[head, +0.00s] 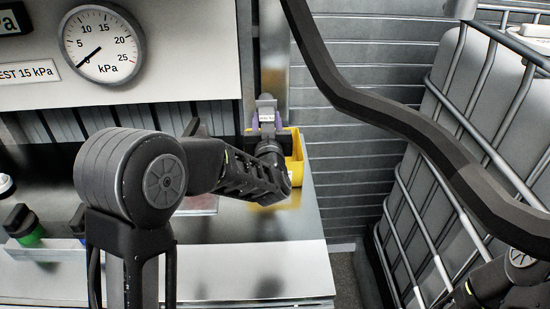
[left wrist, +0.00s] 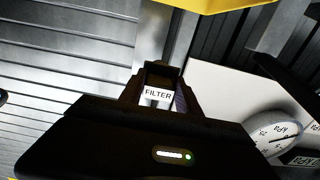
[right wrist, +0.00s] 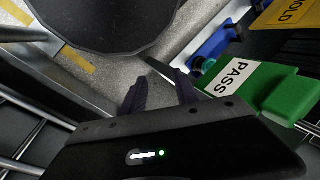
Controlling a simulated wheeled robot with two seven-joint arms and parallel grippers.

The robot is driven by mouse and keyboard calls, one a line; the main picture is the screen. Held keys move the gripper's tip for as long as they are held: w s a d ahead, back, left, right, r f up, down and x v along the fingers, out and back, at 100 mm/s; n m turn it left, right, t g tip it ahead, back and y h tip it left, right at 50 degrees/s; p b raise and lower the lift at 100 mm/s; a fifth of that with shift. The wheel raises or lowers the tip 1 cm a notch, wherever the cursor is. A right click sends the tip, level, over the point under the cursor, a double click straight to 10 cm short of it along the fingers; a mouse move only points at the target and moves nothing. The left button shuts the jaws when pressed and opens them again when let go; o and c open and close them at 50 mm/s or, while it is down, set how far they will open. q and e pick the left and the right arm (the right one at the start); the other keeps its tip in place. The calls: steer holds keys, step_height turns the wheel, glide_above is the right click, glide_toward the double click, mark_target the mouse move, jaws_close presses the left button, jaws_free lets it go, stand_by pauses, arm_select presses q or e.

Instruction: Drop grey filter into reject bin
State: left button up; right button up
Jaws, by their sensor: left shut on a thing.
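The grey filter (head: 266,103) stands up from between the purple fingertips of my left gripper (head: 266,122), which is shut on it. Its white FILTER label (left wrist: 158,95) faces the left wrist camera. The yellow bin (head: 297,155) stands at the right end of the metal counter, partly hidden by my left wrist; its edge (left wrist: 200,5) also shows at the top of the left wrist view. In the head view the filter overlaps the bin's far side; its height over the bin is unclear. My right gripper (right wrist: 160,92) is open and empty, its purple fingers apart.
A pressure gauge (head: 103,44) sits on the panel above the counter. A caged white tank (head: 468,110) stands at right. A green-capped part (head: 30,235) is at the counter's left. A green PASS container (right wrist: 255,85) and yellow HOLD sign (right wrist: 290,12) are near my right gripper.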

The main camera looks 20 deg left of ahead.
arm_select(q)
step_height(320, 180, down, 6)
steer(key=b, duration=0.4)
stand_by(0.3)
steer(key=o, duration=1.4)
steer(key=shift+s, duration=0.1)
steer(key=shift+b+v, duration=0.8)
steer(key=shift+v, duration=3)
